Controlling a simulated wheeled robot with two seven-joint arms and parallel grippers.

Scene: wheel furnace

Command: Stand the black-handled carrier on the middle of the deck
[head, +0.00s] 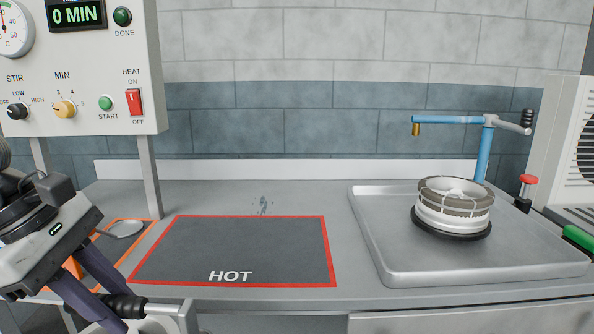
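My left gripper (122,312) comes in at the lower left, with its two purple fingers pointing down and to the right. The fingertips are at a black bar-shaped handle (128,306), one on each side of it, and look closed on it. The handle joins a light grey metal frame (176,316), which appears to be the black-handled carrier; the bottom edge of the picture cuts it off. A dark grey panel marked HOT (240,248) with a red border lies on the counter. I cannot tell which surface is the deck. My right gripper is not in view.
A shallow metal tray (372,252) at the right holds a round stacked wheel (455,212) on a dark base, beneath a blue swing arm (450,119). A control panel (80,68) stands on posts at the left. The HOT panel is bare.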

